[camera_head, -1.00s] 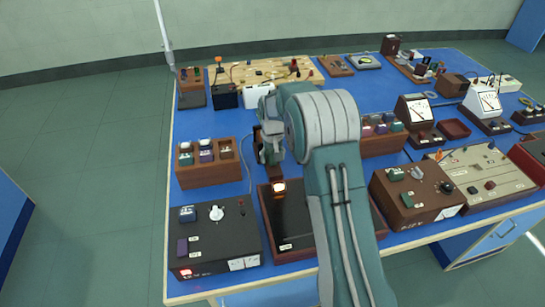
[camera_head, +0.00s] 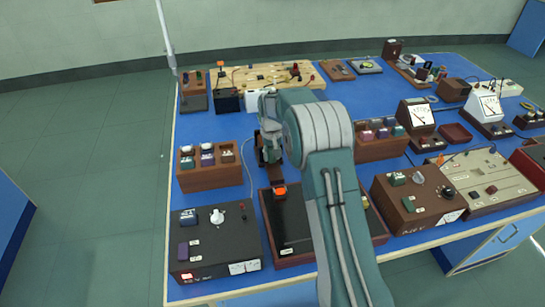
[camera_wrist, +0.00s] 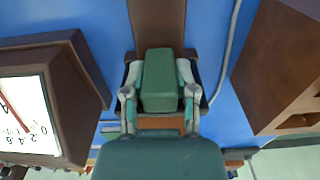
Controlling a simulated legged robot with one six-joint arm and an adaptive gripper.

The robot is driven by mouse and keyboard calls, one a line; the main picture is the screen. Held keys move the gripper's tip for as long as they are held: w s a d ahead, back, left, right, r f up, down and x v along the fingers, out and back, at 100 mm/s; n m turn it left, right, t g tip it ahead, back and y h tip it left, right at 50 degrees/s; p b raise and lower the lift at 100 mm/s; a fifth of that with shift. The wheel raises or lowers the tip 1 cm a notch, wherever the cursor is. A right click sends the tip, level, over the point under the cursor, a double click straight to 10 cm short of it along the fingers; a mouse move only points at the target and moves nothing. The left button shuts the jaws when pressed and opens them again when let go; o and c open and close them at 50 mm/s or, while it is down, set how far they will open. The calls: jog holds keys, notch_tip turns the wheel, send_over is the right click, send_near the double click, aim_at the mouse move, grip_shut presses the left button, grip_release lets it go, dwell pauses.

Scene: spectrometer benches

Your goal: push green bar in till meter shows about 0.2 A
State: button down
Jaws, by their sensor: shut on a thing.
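The green bar (camera_wrist: 160,80) stands between the two fingertips of my gripper (camera_wrist: 160,88) in the wrist view, with a finger against each side. It sits over a brown wooden strip (camera_wrist: 157,24) that runs away from it. A brown-cased meter (camera_wrist: 28,115) with a white face is at the left of the wrist view, partly cut off. Its scale appears turned, with 0, .2 and .4 readable; a red needle lies near the left picture edge, and its exact reading cannot be told. In the head view my gripper (camera_head: 269,138) is low over the blue bench, and the bar is not clear there.
A wooden box with several compartments (camera_head: 208,178) stands left of my gripper. A black-topped unit with an orange lamp (camera_head: 290,225) lies in front of it. A grey cable (camera_wrist: 227,55) runs along the blue bench (camera_head: 200,125). A brown box (camera_wrist: 285,65) fills the wrist view's right side.

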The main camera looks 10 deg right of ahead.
jog(key=shift+s+f, duration=0.1)
jog(key=shift+f, duration=0.05)
jog(key=shift+c, duration=2)
grip_release()
notch_tip(320, 180, up, 11)
jog(key=shift+a+f, duration=0.1)
jog(key=shift+r, duration=0.6)
